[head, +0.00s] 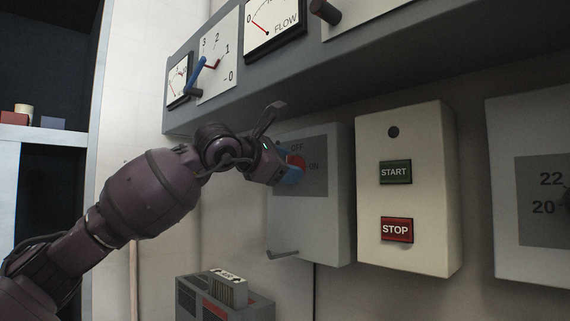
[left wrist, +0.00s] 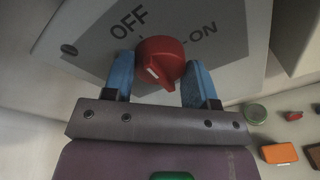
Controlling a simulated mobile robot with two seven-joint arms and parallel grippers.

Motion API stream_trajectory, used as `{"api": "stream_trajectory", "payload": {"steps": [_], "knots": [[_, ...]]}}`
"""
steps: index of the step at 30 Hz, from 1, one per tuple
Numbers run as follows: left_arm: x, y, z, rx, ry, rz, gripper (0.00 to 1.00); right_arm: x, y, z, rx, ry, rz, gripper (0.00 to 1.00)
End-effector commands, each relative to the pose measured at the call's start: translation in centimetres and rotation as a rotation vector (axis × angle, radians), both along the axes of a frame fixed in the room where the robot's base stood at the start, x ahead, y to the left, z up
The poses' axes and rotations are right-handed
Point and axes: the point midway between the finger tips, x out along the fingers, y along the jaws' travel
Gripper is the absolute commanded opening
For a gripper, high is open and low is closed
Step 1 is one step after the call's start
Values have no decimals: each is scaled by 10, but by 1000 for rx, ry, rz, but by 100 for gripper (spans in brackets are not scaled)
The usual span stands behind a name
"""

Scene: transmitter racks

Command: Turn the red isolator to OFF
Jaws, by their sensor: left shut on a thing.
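The red isolator (head: 297,162) is a round red knob on a grey plate with OFF and ON printed beside it, on a pale wall box (head: 322,225). The left wrist view shows the red knob (left wrist: 160,58) close up, with a white mark on its near face. My left gripper (head: 285,167) reaches it from the left, and its blue fingers (left wrist: 162,75) are shut on the knob, one on each side. I cannot tell exactly which label the knob's mark lines up with. My right gripper is not in view.
A box with a green START button (head: 395,172) and a red STOP button (head: 397,230) stands just right. A dial box (head: 510,245) is farther right. A grey panel (head: 290,85) with gauges and a blue lever (head: 195,74) overhangs above. A grey unit (head: 222,300) sits below.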

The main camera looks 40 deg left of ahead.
Motion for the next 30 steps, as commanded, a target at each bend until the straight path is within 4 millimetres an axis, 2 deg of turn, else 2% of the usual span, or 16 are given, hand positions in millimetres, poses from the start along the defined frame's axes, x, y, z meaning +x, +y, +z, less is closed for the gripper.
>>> {"api": "stream_trajectory", "payload": {"steps": [9,24,25,29,30], "knots": [[0,0,0,-101,7,-1,29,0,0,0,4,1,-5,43],[0,0,0,-116,9,-1,29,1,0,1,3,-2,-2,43],[0,0,0,-116,9,-1,57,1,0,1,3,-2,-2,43],[0,0,0,-115,8,-1,77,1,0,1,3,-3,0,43],[0,0,0,-115,8,-1,78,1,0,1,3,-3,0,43]]}}
